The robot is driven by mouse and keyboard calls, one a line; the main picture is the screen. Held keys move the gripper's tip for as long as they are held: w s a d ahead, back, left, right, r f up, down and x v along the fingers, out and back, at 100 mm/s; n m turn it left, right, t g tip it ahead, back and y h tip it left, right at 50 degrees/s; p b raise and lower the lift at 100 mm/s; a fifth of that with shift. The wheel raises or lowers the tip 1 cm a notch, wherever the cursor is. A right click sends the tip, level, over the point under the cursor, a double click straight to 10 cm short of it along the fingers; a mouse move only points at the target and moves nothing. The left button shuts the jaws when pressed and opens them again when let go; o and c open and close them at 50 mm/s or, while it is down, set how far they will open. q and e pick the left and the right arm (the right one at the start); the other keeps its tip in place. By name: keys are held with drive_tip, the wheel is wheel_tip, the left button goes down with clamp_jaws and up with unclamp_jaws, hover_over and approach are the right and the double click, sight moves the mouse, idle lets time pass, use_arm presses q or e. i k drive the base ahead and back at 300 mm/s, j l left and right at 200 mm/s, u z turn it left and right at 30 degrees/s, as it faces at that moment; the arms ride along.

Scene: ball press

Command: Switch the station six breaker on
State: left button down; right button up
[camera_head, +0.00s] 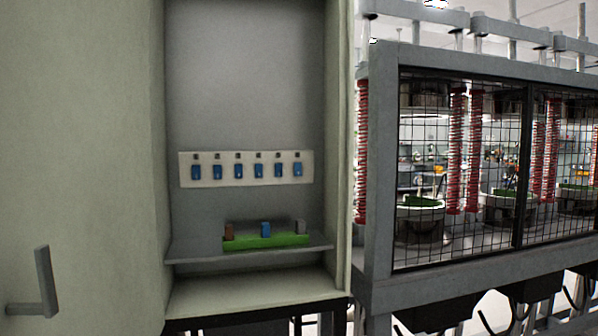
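A pale panel (205,181) with a row of several blue breaker switches is fixed to the back wall inside an open grey-green cabinet. Each switch has a small dark mark above it. The rightmost breaker (297,169) is at the right end of the row. I cannot read any station numbers, and the switches are too small to tell on from off. Neither of my grippers is in view.
The cabinet door (80,150) stands open at the left, with a grey handle (46,282). A shelf (190,254) below the panel holds a green block (265,241) with brown, blue and grey pieces. A mesh-fronted machine (376,200) with red springs stands at the right.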

sight(298, 167)
drive_tip(key=i+l, duration=0.2)
drive_tip(key=l, duration=0.2)
drive_tip(key=i+l, duration=0.25)
drive_tip(key=l, duration=0.2)
drive_tip(key=i+l, duration=0.2)
drive_tip(key=l, duration=0.2)
drive_tip(key=i+l, duration=0.25)
drive_tip(key=l, duration=0.2)
drive_tip(key=i+l+z, duration=0.1)
drive_tip(key=l, duration=0.3)
drive_tip(key=i, duration=0.1)
